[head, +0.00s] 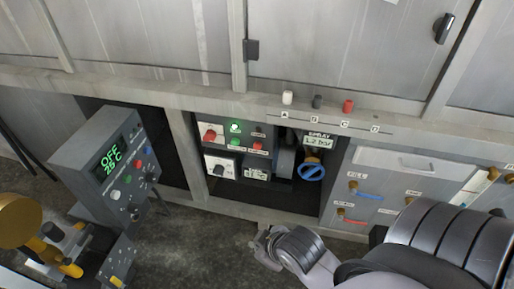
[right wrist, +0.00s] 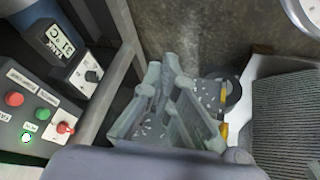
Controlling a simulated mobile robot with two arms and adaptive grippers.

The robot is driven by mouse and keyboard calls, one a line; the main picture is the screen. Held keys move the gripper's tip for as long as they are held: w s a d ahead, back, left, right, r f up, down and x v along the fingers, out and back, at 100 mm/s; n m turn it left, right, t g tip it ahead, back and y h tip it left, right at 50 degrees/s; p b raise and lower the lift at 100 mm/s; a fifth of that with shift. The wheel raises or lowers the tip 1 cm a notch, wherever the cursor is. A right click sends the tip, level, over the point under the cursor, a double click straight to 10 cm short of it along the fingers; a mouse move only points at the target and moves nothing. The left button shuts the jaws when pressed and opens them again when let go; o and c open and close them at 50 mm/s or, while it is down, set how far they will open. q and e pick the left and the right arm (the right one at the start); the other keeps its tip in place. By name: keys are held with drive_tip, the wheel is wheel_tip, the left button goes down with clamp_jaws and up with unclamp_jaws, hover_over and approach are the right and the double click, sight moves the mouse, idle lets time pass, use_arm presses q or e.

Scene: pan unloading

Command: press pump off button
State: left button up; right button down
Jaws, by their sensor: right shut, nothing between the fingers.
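The pump panel (head: 226,147) sits in the recess under the machine, with a lit green lamp (head: 235,128), a green button (head: 234,143) and red controls at left (head: 210,134) and right (head: 257,147). In the right wrist view, at lower left, are a red button (right wrist: 14,99), a green button (right wrist: 43,114), a red knob (right wrist: 65,128) and a lit lamp (right wrist: 26,138). The labels are too small to read surely. My right gripper (head: 265,240) is shut and empty, in front of and below the panel, apart from it; its fingers (right wrist: 166,80) also show in the right wrist view.
A grey control box (head: 110,160) reading OFF stands at left. A blue handwheel (head: 311,172) is right of the pump panel, and a panel with small valves (head: 385,190) is further right. The frame's lower rail runs under the recess. Open floor (head: 200,240) lies in front.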

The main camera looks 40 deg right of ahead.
sight(257, 146)
use_arm(q)
drive_tip(key=w+d+r+t+h+b, duration=0.1)
drive_tip(key=w+d+r+t, duration=0.2)
drive_tip(key=w, duration=0.5)
drive_tip(key=shift+r+t+b, duration=0.35)
drive_tip(key=shift+r+t, duration=0.4)
drive_tip(key=shift+t, duration=0.15)
use_arm(e)
drive_tip(key=w+d+r+n+t, duration=0.1)
drive_tip(key=w+d+n+t, duration=0.1)
drive_tip(key=w+n, duration=0.3)
drive_tip(key=w+d+r+n+t+h, duration=0.1)
drive_tip(key=w+d+n+t, duration=0.2)
drive_tip(key=n, duration=0.7)
drive_tip(key=w+d+r+n+t, duration=0.1)
drive_tip(key=w+d+n+t, duration=0.1)
drive_tip(key=w+n+t, duration=0.3)
drive_tip(key=shift+w+d+r+n, duration=0.2)
drive_tip(key=shift+w+n, duration=1.4)
